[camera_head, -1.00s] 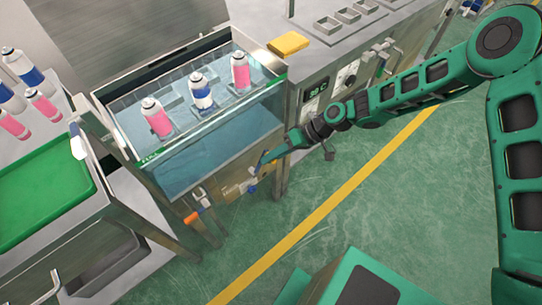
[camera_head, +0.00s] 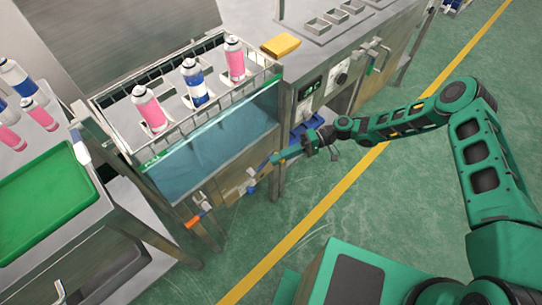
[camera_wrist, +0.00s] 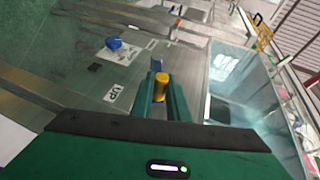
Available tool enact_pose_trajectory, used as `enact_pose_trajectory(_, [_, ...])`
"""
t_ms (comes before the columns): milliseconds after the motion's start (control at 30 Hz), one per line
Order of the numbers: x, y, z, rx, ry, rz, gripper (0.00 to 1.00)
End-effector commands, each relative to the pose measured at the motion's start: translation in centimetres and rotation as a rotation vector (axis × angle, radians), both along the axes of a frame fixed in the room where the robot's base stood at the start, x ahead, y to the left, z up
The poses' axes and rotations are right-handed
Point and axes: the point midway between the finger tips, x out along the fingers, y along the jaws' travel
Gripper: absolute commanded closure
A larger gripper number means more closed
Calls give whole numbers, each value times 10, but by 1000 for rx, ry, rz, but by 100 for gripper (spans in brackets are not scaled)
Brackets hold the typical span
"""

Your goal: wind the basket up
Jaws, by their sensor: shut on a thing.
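The wire basket (camera_head: 208,115) stands above the rim of the glass-fronted water tank (camera_head: 205,155), carrying a row of spray cans: one pink (camera_head: 148,110), one blue and white (camera_head: 195,84) and one pink (camera_head: 235,60). My gripper (camera_head: 278,158) is low at the tank's front right, beside the steel panel. In the wrist view, my gripper (camera_wrist: 161,95) is shut on the yellow crank knob (camera_wrist: 161,78), which sits between both fingers. A label reading UP (camera_wrist: 112,93) is on the panel to its left. In the head view the knob is hidden.
An orange-handled valve (camera_head: 193,221) is low on the tank's front. A side table with a green tray (camera_head: 50,200) and more cans stands left. A yellow sponge (camera_head: 281,45) lies on the bench behind. The green floor in front is clear.

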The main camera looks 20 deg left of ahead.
Motion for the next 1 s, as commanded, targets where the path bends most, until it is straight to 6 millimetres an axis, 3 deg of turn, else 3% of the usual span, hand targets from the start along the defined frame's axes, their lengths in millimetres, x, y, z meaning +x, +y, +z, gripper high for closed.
enact_pose_trajectory(400, [7, -10, -32, -6, 0, -11, 100])
enact_pose_trajectory(1000, [9, -11, -43, -8, -4, -17, 100])
